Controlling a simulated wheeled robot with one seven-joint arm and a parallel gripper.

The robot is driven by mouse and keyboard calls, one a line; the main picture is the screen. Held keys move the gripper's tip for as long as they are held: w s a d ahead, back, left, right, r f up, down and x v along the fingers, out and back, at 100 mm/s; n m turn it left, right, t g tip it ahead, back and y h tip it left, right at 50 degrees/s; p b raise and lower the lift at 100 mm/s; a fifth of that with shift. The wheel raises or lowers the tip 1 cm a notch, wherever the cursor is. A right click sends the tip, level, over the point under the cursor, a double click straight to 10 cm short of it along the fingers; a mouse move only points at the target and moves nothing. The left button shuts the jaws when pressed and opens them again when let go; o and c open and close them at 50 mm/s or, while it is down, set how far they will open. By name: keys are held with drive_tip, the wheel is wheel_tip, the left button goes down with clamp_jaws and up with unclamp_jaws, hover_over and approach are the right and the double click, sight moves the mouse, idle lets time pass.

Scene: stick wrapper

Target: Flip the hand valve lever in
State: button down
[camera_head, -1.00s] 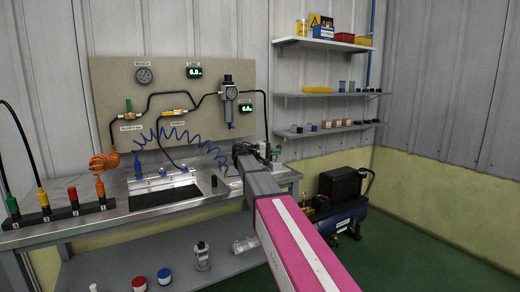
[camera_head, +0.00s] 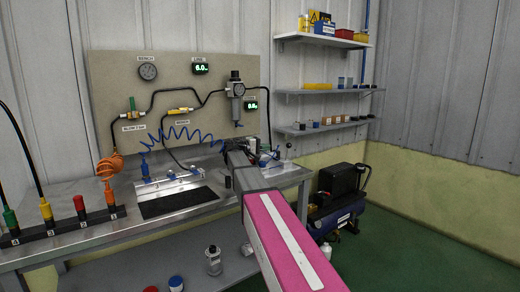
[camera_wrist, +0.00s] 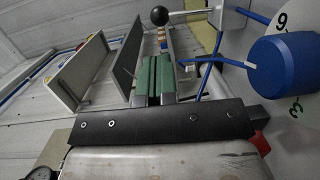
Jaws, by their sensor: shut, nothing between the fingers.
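The hand valve lever stands near the right end of the bench, with a dark ball knob (camera_head: 288,146) on a thin stem. In the wrist view, whose picture is turned sideways, the black ball knob (camera_wrist: 160,16) and its metal rod reach from a grey block (camera_wrist: 229,17) at the top. My gripper shows its two green finger pads (camera_wrist: 153,79) pressed together with nothing between them. The knob lies beyond the fingertips and appears apart from them. In the head view my arm partly hides my gripper (camera_head: 240,147).
A blue knob (camera_wrist: 283,63) on a numbered white dial is close on the right of the wrist view. Blue tubing (camera_wrist: 207,78) runs near the fingers. The bench (camera_head: 75,250) holds a black mat (camera_head: 178,201) and coloured plugs. Shelves (camera_head: 325,91) hang on the wall.

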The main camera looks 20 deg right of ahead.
drive_tip(key=d, duration=0.3)
drive_tip(key=w+d, duration=0.1)
drive_tip(key=d, duration=0.4)
drive_tip(key=shift+w+d+f, duration=0.2)
drive_tip(key=shift+d+f, duration=0.05)
drive_tip(key=shift+d, duration=0.15)
drive_tip(key=shift+w+d, duration=0.3)
drive_tip(key=shift+d, duration=0.6)
drive_tip(key=shift+a+r, duration=0.1)
